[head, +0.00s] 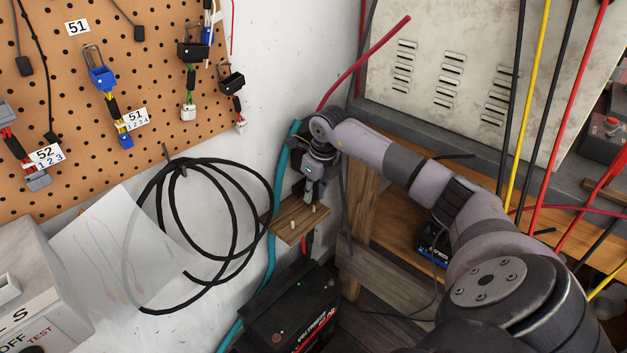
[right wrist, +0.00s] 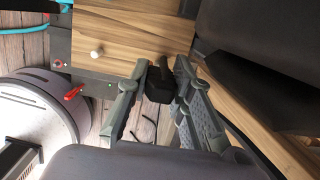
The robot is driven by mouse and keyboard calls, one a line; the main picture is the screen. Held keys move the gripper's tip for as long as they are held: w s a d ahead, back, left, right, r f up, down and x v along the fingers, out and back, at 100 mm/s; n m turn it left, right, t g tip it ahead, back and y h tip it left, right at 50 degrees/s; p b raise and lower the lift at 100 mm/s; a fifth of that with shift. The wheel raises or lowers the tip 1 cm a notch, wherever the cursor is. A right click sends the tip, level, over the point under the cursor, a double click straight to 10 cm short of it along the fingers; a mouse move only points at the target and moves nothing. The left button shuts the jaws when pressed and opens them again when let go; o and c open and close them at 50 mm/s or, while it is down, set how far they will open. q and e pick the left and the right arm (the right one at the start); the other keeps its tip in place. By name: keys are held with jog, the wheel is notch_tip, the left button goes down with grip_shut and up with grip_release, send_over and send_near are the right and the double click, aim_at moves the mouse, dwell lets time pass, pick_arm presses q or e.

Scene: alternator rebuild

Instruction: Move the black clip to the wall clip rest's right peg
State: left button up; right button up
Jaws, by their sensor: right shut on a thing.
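The wall clip rest is a small wooden shelf (head: 290,232) low on the white wall in the head view. Two pale pegs stand on it, a left peg (head: 293,225) and a right peg (head: 314,207). My right gripper (head: 310,190) is over the rear of the shelf, close to the right peg. In the right wrist view, it is shut on the black clip (right wrist: 159,86), held between its fingers by the shelf's wood (right wrist: 130,45). One white peg (right wrist: 97,52) shows to the left of the fingers. The clip is hard to make out in the head view. My left gripper is out of view.
A black battery (head: 300,300) stands below the shelf. A teal hose (head: 269,255) and a coiled black cable (head: 165,235) hang left of it. A wooden bench leg (head: 358,225) stands close on the right. A pegboard (head: 60,120) with connectors is at upper left.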

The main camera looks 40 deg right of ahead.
jog(key=shift+f, duration=0.5)
jog(key=o, duration=0.9)
jog(key=shift+c, duration=0.2)
notch_tip(320, 180, up, 9)
jog(key=p, duration=0.6)
jog(key=shift+f+p, duration=0.1)
jog(key=shift+p, duration=0.2)
jog(key=shift+f, duration=0.1)
